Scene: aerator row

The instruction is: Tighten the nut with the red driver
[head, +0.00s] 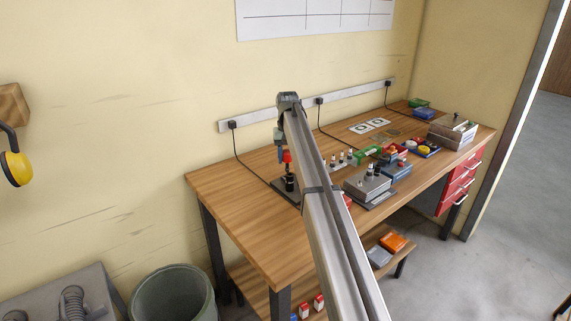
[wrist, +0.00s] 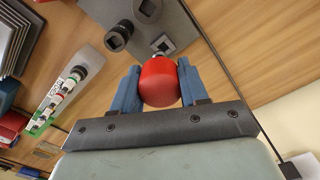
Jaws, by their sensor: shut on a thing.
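My gripper (wrist: 158,88) has blue fingers and is shut on the round red handle of the red driver (wrist: 160,80). In the head view my gripper (head: 284,151) points down over the left part of the bench, with the red driver (head: 287,157) at its tip. Below it is a dark plate (head: 285,193) bearing a black upright part (head: 290,182). In the wrist view this plate (wrist: 185,22) carries black round parts (wrist: 118,36) and a square dark fitting (wrist: 163,43), beyond the handle. I cannot make out the nut.
A rack of small white-and-dark parts (head: 340,162) stands to the right. A grey metal box (head: 367,185) and coloured trays (head: 425,148) lie further right. A cable (head: 244,160) runs from the wall strip to the bench. The front left of the wooden bench (head: 245,225) is clear.

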